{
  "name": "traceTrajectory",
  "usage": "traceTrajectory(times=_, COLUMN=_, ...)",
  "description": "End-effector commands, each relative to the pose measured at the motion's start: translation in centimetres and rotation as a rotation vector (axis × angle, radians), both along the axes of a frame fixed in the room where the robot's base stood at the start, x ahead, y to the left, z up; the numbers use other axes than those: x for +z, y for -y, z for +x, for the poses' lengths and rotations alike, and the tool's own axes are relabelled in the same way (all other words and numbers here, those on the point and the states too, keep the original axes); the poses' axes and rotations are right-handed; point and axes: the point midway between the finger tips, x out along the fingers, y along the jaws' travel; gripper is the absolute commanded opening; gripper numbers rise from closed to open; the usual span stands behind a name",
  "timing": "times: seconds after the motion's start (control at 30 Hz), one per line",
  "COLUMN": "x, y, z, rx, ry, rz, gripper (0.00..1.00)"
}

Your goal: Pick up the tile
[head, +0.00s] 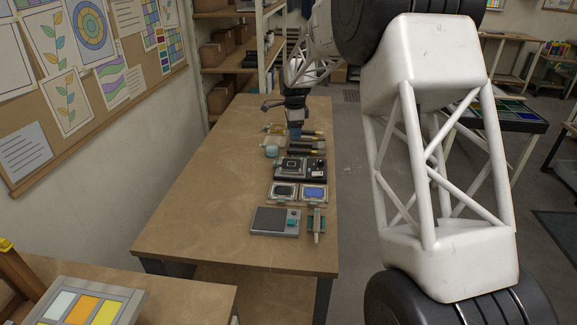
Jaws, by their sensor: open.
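My gripper (295,131) is small and far off, pointing down over the far half of the wooden bench (200,205). It is open, and I see nothing held in it. The blue tile (314,193) lies flat in a shallow light tray in the right-hand row nearer me, well apart from my gripper. A similar tray beside it on the left holds a dark rectangular piece (284,190). I cannot tell which piece is the task's tile.
Several jars and dark cylinders lie near my gripper. The bench's left side is clear. A coloured panel (83,308) is at bottom left.

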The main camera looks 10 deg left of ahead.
Motion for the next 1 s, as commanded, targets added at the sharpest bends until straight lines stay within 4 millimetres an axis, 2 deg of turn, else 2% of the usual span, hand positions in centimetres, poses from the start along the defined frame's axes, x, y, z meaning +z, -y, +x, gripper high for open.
traceTrajectory(times=0.2, x=-4.3, y=-3.5, z=3.4, rx=-0.098, ry=-0.017, rz=-0.001, gripper=0.57)
traceTrajectory(times=0.5, x=-9.4, y=-7.5, z=6.7, rx=-0.217, ry=-0.034, rz=-0.003, gripper=0.57)
traceTrajectory(times=0.7, x=-10.8, y=-8.6, z=7.6, rx=-0.252, ry=-0.037, rz=-0.004, gripper=0.57)
traceTrajectory(times=1.0, x=-11.0, y=-8.7, z=7.6, rx=-0.257, ry=-0.038, rz=-0.005, gripper=0.57)
